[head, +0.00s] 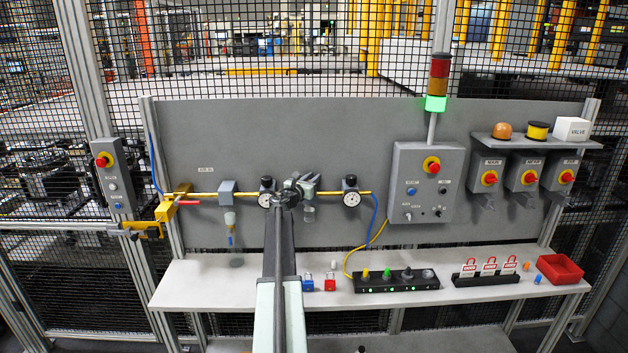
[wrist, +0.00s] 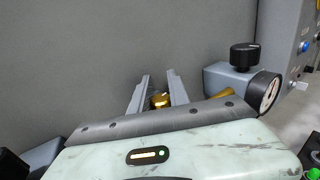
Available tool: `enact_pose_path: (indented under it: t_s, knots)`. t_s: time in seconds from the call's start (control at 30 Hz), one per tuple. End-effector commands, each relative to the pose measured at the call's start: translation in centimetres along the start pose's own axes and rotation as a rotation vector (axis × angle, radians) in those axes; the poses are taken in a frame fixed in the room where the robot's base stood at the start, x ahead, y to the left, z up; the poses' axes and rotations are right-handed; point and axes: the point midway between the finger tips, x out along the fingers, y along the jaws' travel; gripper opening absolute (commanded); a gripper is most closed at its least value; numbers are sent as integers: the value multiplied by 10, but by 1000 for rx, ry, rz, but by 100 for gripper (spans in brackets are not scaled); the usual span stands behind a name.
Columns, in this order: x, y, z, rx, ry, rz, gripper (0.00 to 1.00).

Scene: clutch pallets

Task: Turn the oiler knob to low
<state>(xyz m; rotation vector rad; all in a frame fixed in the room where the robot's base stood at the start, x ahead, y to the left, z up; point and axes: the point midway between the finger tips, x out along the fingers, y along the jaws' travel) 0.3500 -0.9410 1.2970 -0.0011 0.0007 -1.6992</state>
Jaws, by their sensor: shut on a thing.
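The oiler (head: 308,213) hangs on the yellow air line in the head view, between two round gauges; its clear bowl shows below my gripper. My gripper (head: 303,184) is at the top of the oiler, in front of the grey panel. In the wrist view the two grey fingers of my gripper (wrist: 157,88) stand on either side of a small brass-coloured oiler knob (wrist: 160,101) and are shut on it. Most of the knob is hidden by the fingers and the wrist housing. Its low mark and setting cannot be read.
A regulator with a black knob (wrist: 243,55) and a gauge (wrist: 265,91) stands close right of my gripper. Another gauge (head: 265,200) is close left. The bench (head: 210,285) below holds padlocks, a black valve strip (head: 398,286) and a red bin (head: 559,269).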

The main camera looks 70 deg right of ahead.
Motion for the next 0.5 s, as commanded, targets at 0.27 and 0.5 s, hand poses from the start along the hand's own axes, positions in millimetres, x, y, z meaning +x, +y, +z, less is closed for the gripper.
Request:
enact_pose_path:
  t_s: [0.27, 0.5]
  knots:
    - [-2, 4, -1, 2, 1, 257, 0]
    - [-3, 10, -1, 2, 1, 484, 0]
